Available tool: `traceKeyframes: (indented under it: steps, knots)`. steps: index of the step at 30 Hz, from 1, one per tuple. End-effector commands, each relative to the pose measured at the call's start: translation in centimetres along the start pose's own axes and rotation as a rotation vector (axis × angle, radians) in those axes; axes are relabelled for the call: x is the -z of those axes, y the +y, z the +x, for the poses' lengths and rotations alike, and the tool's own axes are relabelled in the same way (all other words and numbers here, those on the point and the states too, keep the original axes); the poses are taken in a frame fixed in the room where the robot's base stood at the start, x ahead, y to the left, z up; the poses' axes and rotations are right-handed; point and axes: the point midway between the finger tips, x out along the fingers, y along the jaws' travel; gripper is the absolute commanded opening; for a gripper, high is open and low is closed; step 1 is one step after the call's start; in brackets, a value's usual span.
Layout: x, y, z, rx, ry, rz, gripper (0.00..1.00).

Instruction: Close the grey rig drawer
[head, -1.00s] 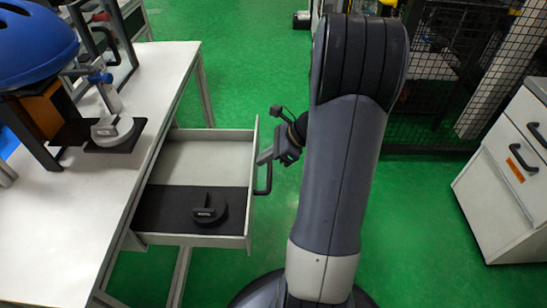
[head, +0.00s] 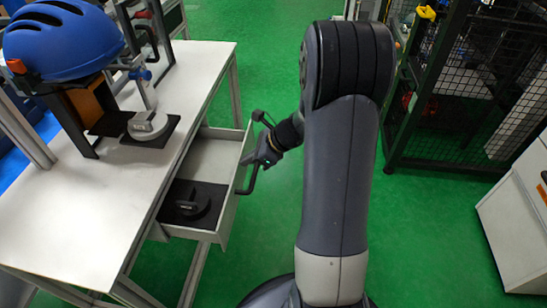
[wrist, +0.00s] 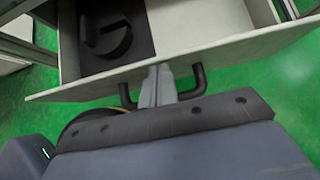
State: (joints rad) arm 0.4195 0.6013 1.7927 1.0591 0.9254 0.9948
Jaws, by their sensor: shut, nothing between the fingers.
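The grey rig drawer (head: 236,186) is partly open, sticking out from under the white bench. A dark object on a black mat (head: 193,204) lies inside it. Its dark bar handle (head: 252,182) is on the front panel. My gripper (head: 256,158) is at the drawer's front, beside the handle. In the wrist view the shut fingers (wrist: 158,84) reach up to the drawer's front panel (wrist: 230,50), between the posts of the handle (wrist: 200,82). The fingers look to be against the panel; nothing is held. Part of the handle is hidden by my gripper.
The white bench (head: 95,215) carries a blue helmet (head: 60,40) on a stand and a grey round-based fixture (head: 148,125). A black mesh cage (head: 470,90) stands at the back right, a white cabinet (head: 515,225) at the right. Green floor between is clear.

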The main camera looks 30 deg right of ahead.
Motion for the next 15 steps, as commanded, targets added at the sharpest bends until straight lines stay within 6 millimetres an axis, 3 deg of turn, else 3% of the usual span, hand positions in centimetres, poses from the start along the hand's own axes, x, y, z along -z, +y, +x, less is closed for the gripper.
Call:
traceKeyframes:
  steps: [6,15]
  knots:
    - [-4.6,0.1,4.3,-0.005,0.001,-0.004,0.0]
    - [-9.1,0.0,8.9,-0.002,0.0,-0.003,0.0]
